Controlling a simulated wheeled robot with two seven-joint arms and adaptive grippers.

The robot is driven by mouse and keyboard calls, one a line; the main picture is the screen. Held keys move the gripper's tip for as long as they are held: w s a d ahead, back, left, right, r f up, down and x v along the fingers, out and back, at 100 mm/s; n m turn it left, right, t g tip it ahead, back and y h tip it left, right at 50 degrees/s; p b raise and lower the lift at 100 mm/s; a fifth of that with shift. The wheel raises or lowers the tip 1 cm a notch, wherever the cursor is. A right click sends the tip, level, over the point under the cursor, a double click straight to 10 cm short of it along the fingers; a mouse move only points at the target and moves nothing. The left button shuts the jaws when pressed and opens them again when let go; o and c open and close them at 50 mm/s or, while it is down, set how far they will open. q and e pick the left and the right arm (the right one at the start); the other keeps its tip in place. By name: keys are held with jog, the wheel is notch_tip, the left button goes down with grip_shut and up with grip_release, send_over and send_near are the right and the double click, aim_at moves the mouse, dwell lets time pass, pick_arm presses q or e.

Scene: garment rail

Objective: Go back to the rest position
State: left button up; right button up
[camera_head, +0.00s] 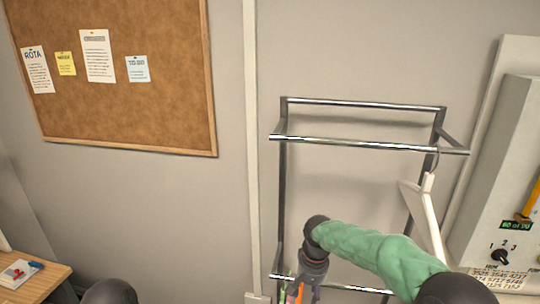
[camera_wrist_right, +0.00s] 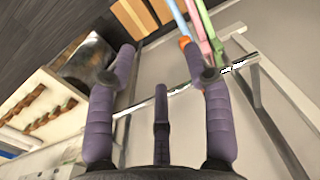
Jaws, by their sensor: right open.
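A white hanger (camera_head: 429,212) hangs at the rail's right end. My left gripper is not in view.
Thin blue, pink and green bars (camera_wrist_right: 206,35) lie close to one finger; whether they touch is unclear. A grey control panel (camera_head: 500,170) is at the right. A wooden table (camera_head: 40,282) is at lower left. A corkboard (camera_head: 130,110) hangs on the wall.

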jog(key=s+a+f+y+b, duration=0.15)
jog(key=s+f, duration=0.35)
jog(key=f, duration=0.6)
jog(key=s+f+y+b, duration=0.1)
jog(key=s+f+b, duration=0.35)
jog(key=f, duration=0.75)
jog(key=s+a+f+y+b, duration=0.1)
jog(key=s+f, duration=0.6)
jog(key=f, duration=0.4)
jog(key=s+d+f+b, duration=0.1)
jog(key=s+f+b, duration=0.1)
jog(key=s+f, duration=0.5)
jog(key=s, duration=0.3)
jog(key=shift+s+d+t, duration=0.15)
jog(key=shift+d+t, duration=0.05)
jog(key=shift+t, duration=0.1)
